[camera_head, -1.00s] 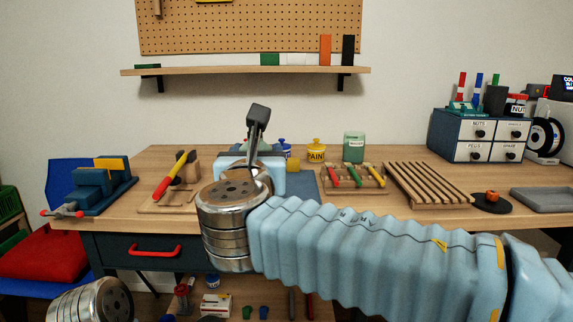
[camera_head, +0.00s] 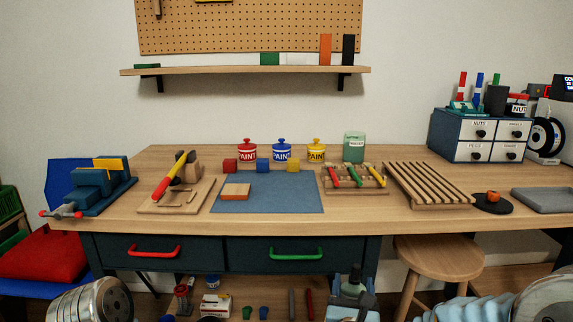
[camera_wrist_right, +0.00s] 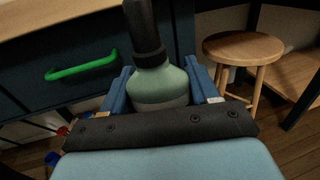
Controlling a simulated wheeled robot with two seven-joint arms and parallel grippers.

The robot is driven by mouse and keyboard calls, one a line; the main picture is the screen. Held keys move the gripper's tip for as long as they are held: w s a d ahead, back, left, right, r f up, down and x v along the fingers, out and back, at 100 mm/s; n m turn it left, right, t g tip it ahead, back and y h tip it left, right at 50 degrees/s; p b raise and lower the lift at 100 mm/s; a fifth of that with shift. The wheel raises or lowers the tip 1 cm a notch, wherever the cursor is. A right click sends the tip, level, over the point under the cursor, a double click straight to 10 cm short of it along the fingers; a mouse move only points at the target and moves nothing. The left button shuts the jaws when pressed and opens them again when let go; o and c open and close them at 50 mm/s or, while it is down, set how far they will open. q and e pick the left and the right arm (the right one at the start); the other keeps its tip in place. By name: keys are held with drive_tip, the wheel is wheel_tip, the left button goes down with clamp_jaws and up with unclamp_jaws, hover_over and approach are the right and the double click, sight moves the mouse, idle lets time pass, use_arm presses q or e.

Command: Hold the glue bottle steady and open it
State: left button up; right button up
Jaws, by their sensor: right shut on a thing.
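The glue bottle (camera_wrist_right: 158,85) is pale green with a black neck and a tall black top (camera_wrist_right: 143,25), which runs out of the right wrist view at its upper edge. My right gripper (camera_wrist_right: 160,88) is shut on the bottle's body, one blue finger on each side. In the head view the right gripper (camera_head: 352,298) is low in front of the bench, below the green-handled drawer, and the bottle's dark top (camera_head: 355,275) stands up from it. The bottle's lower part is hidden by the gripper. My left gripper is out of view; only a metal arm link shows at the lower left.
The workbench (camera_head: 370,215) holds a blue mat (camera_head: 290,195), paint pots, blocks and a slatted rack (camera_head: 430,185). A wooden stool (camera_head: 438,258) stands right of the right gripper. The shelf under the bench holds small items.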

drive_tip(key=d+f+h, duration=0.1)
drive_tip(key=d+f, duration=0.5)
drive_tip(key=f, duration=0.4)
drive_tip(key=shift+f+m, duration=0.25)
drive_tip(key=shift+m, duration=0.15)
drive_tip(key=shift+w+d+r, duration=0.15)
drive_tip(key=shift+d+r, duration=0.05)
